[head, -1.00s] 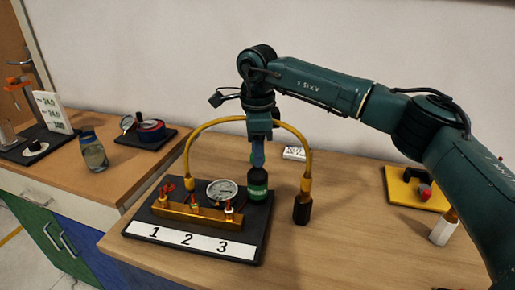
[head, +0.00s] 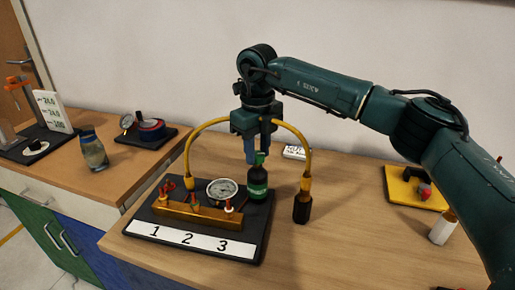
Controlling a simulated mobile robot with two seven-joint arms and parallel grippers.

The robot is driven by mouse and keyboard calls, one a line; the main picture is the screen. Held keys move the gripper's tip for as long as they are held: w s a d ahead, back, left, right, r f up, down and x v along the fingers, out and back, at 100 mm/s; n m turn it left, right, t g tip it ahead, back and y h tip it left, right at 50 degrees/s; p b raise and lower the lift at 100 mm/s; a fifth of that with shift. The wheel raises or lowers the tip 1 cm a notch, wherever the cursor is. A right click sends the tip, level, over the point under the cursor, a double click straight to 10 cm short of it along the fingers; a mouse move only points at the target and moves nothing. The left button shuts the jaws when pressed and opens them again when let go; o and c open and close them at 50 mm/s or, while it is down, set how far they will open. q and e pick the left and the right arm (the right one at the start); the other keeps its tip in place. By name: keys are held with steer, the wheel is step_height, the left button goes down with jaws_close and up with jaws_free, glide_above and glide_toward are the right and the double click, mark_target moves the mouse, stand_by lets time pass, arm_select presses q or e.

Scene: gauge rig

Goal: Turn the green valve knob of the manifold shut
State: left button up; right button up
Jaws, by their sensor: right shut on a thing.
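The manifold is a golden block (head: 197,215) with several small red-topped fittings, on a dark base plate marked 1, 2, 3. Behind its right end stands a dark upright cylinder with a green band; its narrow green top, which I take for the green valve knob (head: 260,158), shows between the fingers. My right gripper (head: 257,157) points straight down from above and is shut on this green top. One blue finger shows at the left; the other is largely hidden. The knob's exact angle cannot be read. My left gripper is not in view.
A round gauge (head: 222,189) stands close left of the cylinder. A yellow hose (head: 306,150) arches behind the gripper to a black end piece (head: 302,208) on the table. A yellow plate (head: 412,189) and a white bottle (head: 442,228) are at the right.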

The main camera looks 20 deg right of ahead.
mark_target(258, 154)
steer(key=shift+m, duration=1)
steer(key=o, duration=1)
steer(key=shift+c, duration=0.2)
steer(key=shift+r, duration=0.15)
step_height(258, 154, up, 13)
